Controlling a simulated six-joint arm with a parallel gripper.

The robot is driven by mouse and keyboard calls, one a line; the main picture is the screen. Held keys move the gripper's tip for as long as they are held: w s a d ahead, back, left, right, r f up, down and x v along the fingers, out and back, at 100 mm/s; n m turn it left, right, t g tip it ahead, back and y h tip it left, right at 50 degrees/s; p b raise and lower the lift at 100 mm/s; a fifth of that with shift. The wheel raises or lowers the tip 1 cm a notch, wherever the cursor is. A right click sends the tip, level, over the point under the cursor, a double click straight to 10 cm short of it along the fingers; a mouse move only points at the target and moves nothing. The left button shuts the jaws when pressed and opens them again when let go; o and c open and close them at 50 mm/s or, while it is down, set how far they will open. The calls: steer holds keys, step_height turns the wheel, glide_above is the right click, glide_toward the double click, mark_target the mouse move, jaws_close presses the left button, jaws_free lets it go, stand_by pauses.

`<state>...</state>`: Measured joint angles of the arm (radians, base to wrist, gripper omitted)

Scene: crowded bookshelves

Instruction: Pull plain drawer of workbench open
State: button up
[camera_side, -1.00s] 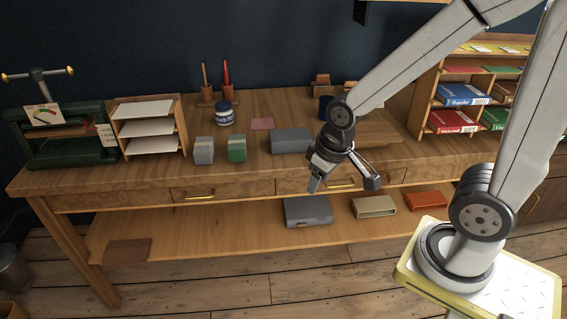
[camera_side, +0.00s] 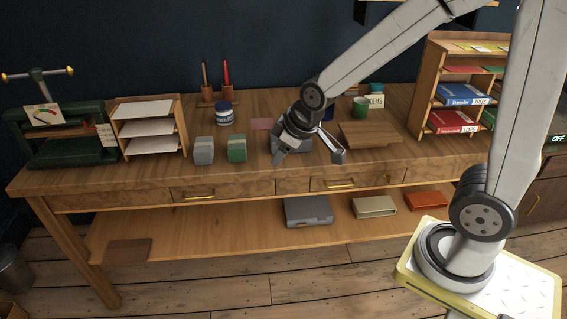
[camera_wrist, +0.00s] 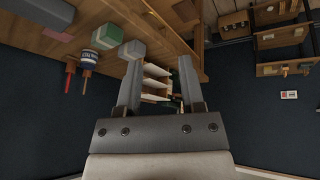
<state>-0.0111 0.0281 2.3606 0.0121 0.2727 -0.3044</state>
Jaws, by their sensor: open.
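The wooden workbench (camera_side: 240,174) has a row of drawer fronts, all looking shut and flush. One front (camera_side: 222,191) left of centre has a brass handle (camera_side: 200,196). Another front (camera_side: 385,176) to the right has a brass handle (camera_side: 340,184). Between them is a narrow front without a visible handle (camera_side: 292,186). I cannot tell for sure which one is the plain drawer. My gripper (camera_side: 308,158) is open and empty near the bench's front edge, above the drawer row, apart from both handles. In the wrist view its fingers (camera_wrist: 161,66) are spread with nothing between them.
A grey block (camera_side: 204,150), a green block (camera_side: 237,148) and a blue-white jar (camera_side: 224,113) stand left of my gripper. A grey box behind it is partly hidden. A wooden board (camera_side: 370,134) lies to the right. The lower shelf (camera_side: 200,229) holds boxes.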

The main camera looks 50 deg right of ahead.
steer(key=w+a+f+n+t, duration=0.2)
steer(key=w+n+t, duration=1)
steer(key=w, duration=1.4)
steer(key=n+g, duration=0.1)
glide_toward(200, 198)
steer(key=w, duration=0.3)
steer(key=shift+s+f, duration=0.1)
steer(key=shift+f, duration=0.05)
steer(key=shift+w+f, duration=0.2)
steer(key=shift+w, duration=1.05)
steer(key=shift+w+f, duration=0.15)
steer(key=shift+w, duration=1.1)
steer(key=shift+w+f, duration=0.2)
steer(key=shift+w, duration=1.05)
steer(key=shift+w, duration=0.1)
jaws_close()
